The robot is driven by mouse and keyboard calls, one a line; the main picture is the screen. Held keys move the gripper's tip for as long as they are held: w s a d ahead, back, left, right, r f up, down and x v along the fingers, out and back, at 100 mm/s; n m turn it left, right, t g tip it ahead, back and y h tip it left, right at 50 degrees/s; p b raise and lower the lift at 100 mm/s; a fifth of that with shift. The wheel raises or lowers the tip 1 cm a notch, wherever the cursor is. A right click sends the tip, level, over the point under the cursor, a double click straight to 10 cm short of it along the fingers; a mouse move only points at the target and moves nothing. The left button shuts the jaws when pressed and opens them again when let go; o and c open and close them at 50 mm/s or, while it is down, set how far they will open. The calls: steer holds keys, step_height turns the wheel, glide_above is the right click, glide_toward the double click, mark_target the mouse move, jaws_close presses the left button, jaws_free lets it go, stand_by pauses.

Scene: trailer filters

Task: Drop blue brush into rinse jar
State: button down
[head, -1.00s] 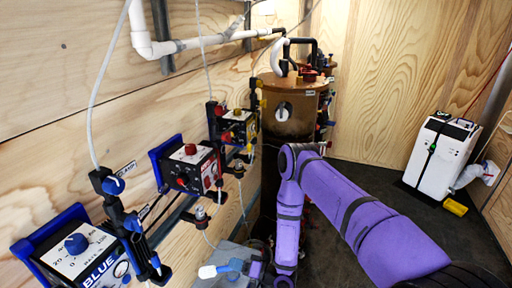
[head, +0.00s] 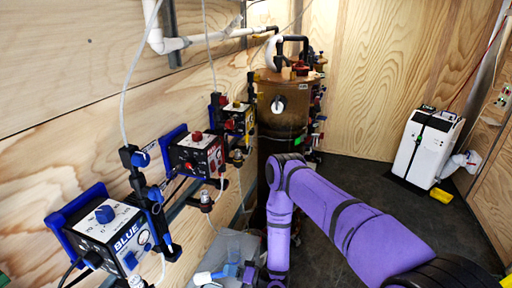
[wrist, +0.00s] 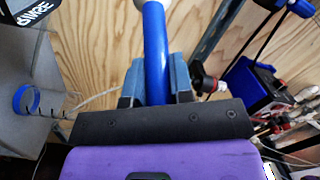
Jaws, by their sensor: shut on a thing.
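My gripper (wrist: 154,82) is shut on the blue brush (wrist: 155,45), with its two blue-grey fingers on either side of the blue handle. The brush's pale end is cut off at the top of the wrist view. In the head view the brush's white end (head: 202,277) points left at the bottom edge, and my gripper (head: 240,271) is beside it, partly cut off. A black label (wrist: 30,10) at the top left of the wrist view has upside-down white letters that seem to read RINSE. The rinse jar's body and opening cannot be made out.
A grey bench surface (head: 235,243) lies just behind the gripper. Boxes with dials, one marked BLUE (head: 128,238), line the wooden wall at left. A brown tank (head: 282,105) stands behind. A blue ring (wrist: 27,99) shows at left in the wrist view.

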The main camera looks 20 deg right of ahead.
steer(key=shift+f, duration=1.05)
steer(key=c, duration=0.9)
jaws_free()
steer(key=shift+d, duration=0.1)
steer(key=v, duration=1)
steer(key=shift+s+d, duration=0.25)
steer(key=shift+s, duration=0.05)
steer(key=shift+w, duration=0.1)
